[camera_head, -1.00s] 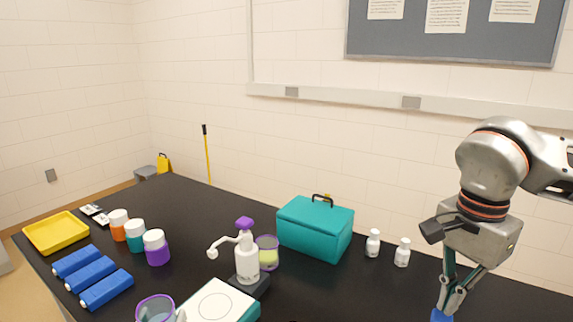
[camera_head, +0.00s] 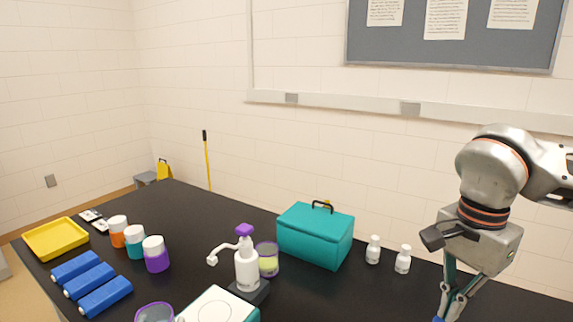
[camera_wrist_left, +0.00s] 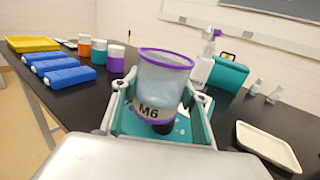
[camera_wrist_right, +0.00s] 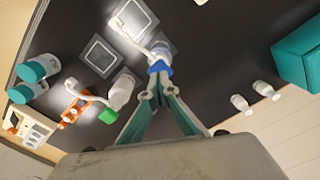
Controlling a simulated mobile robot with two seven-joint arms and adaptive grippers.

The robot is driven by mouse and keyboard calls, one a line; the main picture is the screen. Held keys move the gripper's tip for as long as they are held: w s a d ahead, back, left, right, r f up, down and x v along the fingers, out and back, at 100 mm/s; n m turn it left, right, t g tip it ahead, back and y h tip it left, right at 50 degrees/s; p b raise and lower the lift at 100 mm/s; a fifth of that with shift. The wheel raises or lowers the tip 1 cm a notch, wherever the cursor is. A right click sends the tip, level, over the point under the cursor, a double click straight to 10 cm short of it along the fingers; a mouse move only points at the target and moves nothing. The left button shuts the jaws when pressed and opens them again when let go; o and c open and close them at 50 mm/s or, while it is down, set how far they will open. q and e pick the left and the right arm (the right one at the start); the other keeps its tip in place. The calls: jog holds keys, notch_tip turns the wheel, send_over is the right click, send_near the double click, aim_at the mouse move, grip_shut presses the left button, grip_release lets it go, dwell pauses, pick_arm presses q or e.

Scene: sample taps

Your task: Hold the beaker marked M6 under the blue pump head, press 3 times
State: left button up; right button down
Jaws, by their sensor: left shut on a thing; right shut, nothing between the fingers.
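The clear beaker with a purple rim, marked M6 (camera_wrist_left: 162,78), is upright between the fingers of my left gripper (camera_wrist_left: 160,104), which is shut on it. Its rim shows at the bottom edge of the head view (camera_head: 155,311). The blue pump head (camera_wrist_right: 159,66) is in the right wrist view, with a white spout reaching up and left. My right gripper (camera_wrist_right: 158,90) is shut and empty, its tips right at the blue head; I cannot tell whether they touch. In the head view the right fingertips (camera_head: 442,314) are at the bottom edge. The beaker is not visible in the right wrist view.
A purple-headed pump bottle (camera_head: 246,265) stands before another purple-rimmed beaker (camera_head: 267,259). A green-headed pump (camera_wrist_right: 108,116) is near the right gripper. A teal box (camera_head: 315,235), small white bottles (camera_head: 373,250), lidded jars, blue blocks and a yellow tray (camera_head: 56,239) share the black bench.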

dwell(0.3)
jog(key=shift+r, duration=2.45)
jog(key=shift+s, duration=0.1)
